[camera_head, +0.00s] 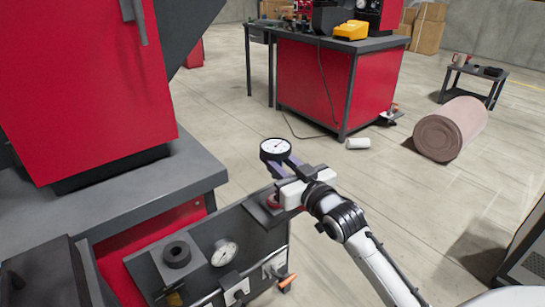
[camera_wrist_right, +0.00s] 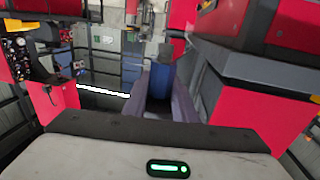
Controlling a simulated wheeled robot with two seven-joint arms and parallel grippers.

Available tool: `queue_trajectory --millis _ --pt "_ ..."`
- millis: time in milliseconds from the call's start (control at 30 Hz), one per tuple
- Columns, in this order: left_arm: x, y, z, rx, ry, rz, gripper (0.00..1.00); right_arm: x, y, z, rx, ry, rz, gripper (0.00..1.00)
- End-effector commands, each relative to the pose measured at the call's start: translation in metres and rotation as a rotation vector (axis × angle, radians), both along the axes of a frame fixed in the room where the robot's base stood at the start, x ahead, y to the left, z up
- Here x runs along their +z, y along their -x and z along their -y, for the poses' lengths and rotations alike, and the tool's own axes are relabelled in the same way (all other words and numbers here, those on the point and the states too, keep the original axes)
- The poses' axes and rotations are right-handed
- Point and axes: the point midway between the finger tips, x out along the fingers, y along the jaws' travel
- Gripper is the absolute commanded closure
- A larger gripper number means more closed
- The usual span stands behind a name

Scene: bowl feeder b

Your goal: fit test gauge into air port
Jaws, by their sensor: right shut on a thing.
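The test gauge (camera_head: 275,149) has a round white dial with a dark rim. My right gripper (camera_head: 283,164) is shut on it and holds it above the dark front panel (camera_head: 250,232). In the right wrist view, the gripper's purple fingers (camera_wrist_right: 160,105) close on a blue part (camera_wrist_right: 160,80), probably the gauge's body. A black ring-shaped fitting (camera_head: 177,254) is on the panel to the left, apart from the held gauge. I cannot tell for sure which fitting is the air port. A red part (camera_head: 273,201) shows beneath the gripper. My left gripper is not in view.
A second gauge (camera_head: 224,252) is mounted on the panel, near an orange-tipped lever (camera_head: 287,280). A grey bench (camera_head: 150,195) carries a red cabinet (camera_head: 80,90) at left. Behind are a red workbench (camera_head: 318,85) and a brown roll (camera_head: 450,130).

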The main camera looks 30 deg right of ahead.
Motion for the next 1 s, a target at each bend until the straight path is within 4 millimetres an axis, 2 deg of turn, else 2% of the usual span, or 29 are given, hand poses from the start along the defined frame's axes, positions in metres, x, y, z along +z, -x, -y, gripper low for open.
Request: queue_trajectory --millis 233,367,433,633,1000 --pt "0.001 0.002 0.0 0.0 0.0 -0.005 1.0 0.002 0.0 0.0 0.0 0.001 0.003 1.0" --pt "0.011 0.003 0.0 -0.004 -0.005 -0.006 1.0 0.006 0.001 0.0 -0.001 0.0 0.0 1.0" --pt "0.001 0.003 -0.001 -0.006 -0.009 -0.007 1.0 -0.004 0.001 0.0 -0.001 0.0 0.001 1.0" --pt "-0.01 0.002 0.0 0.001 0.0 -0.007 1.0 -0.025 0.002 -0.001 -0.001 0.001 0.0 1.0" --pt "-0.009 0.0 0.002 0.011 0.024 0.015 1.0 -0.053 0.002 -0.001 0.0 0.001 0.002 1.0"
